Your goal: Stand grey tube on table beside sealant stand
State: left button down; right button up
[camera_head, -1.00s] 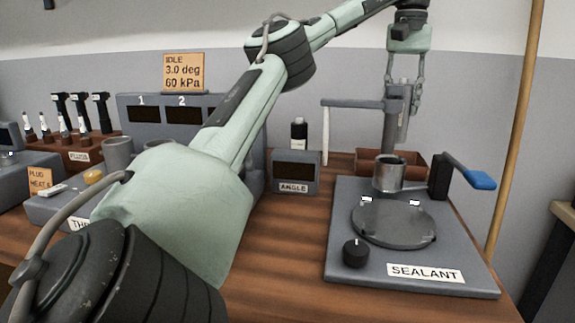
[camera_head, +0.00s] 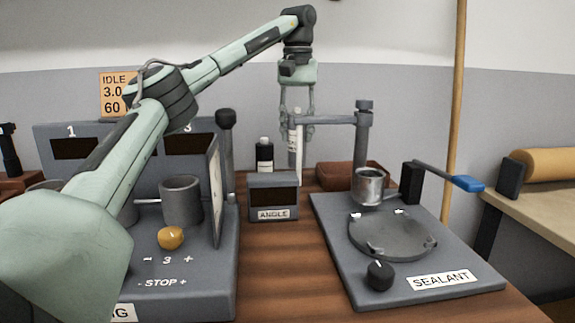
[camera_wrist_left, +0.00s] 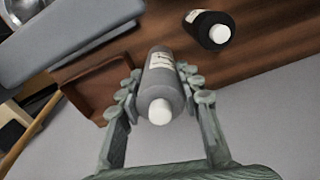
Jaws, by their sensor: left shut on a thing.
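The sealant stand (camera_head: 330,235) is a grey plate on the table (camera_head: 275,270), with a round dish, a metal cup and a post with a side arm. My left gripper (camera_head: 297,120) points down behind the stand's side arm, left of its post. It is shut on the grey tube (camera_wrist_left: 162,78), which has a white label and a white cap facing the wrist camera. In the head view the side arm and its white nozzle partly hide the tube; I cannot tell whether its base touches the table. My right gripper is not in view.
A black bottle with a white cap (camera_wrist_left: 208,28) stands near the tube, behind the ANGLE box (camera_head: 273,197). A brown tray (camera_wrist_left: 90,82) lies behind the stand. A control unit with cups (camera_head: 181,201) fills the left. Another bench (camera_head: 530,185) is at right.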

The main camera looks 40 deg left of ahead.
pick_arm(q)
notch_tip(320, 180, down, 2)
jog(key=shift+a+f, duration=0.1)
notch_tip(320, 180, down, 4)
jog(key=shift+r, duration=0.15)
jog(key=shift+f, duration=0.2)
jog(key=c, duration=1.1)
grip_release()
jog(key=shift+o, duration=0.3)
notch_tip(320, 180, up, 12)
jog(key=shift+f, duration=0.1)
jog(key=shift+s+r, duration=0.1)
jog(key=shift+r, duration=0.15)
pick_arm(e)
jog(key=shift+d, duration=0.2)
